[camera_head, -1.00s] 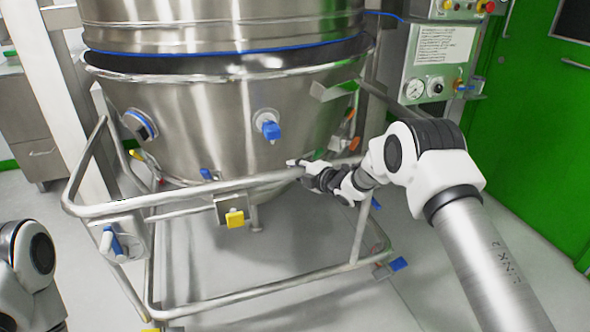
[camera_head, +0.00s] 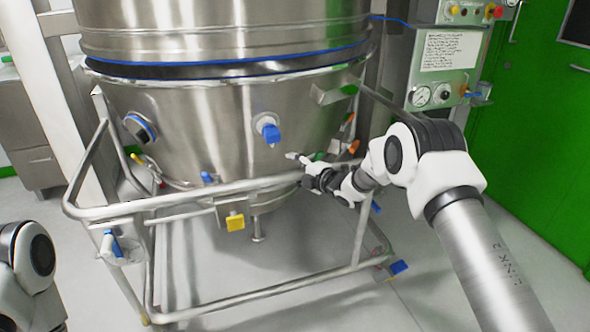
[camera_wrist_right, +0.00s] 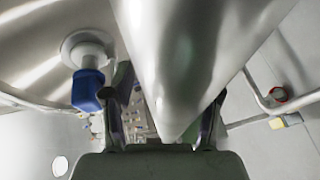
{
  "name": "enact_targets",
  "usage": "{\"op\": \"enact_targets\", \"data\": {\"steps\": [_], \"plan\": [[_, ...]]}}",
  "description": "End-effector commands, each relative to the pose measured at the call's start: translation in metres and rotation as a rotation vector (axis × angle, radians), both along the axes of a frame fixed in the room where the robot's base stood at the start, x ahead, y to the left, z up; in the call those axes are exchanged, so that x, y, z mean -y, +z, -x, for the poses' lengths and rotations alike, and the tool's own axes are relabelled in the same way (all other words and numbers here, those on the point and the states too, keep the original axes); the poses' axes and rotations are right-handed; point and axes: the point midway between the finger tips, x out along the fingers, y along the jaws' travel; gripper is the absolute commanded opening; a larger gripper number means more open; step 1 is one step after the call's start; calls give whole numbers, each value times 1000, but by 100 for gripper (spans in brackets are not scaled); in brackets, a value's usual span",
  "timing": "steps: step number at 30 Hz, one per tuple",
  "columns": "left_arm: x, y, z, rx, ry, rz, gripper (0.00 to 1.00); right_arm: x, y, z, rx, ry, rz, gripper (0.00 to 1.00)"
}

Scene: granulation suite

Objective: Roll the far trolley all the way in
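The trolley carries a large steel bowl (camera_head: 210,125) on a tubular frame, with a push rail (camera_head: 160,203) along its near side. The bowl sits beneath the upper steel vessel (camera_head: 220,40), with a narrow dark gap under the blue seal. My right gripper (camera_head: 300,168) is at the right part of the push rail, close to the bowl. The right wrist view shows its two fingers (camera_wrist_right: 163,115) apart, with a pale smooth surface between or in front of them; whether they touch it is unclear. My left gripper is out of view; only left arm links show.
A blue valve (camera_head: 268,130) projects from the bowl and also shows in the right wrist view (camera_wrist_right: 87,85). A control panel (camera_head: 445,60) with gauges stands right of the vessel. A green door (camera_head: 535,130) is at the right. Grey floor (camera_head: 390,305) is open in front.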

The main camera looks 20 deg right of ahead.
Motion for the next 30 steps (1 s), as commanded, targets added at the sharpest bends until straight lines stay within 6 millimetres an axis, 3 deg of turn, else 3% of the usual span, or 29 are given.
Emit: {"op": "enact_targets", "data": {"steps": [8, 21, 30], "plan": [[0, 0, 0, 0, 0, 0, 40, 5, -1, 7, -4, -4, 1, 58], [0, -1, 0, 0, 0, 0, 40, 45, 17, 95, -3, -4, -2, 58], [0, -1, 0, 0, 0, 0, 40, 50, 20, 108, -2, 0, 1, 58]]}}
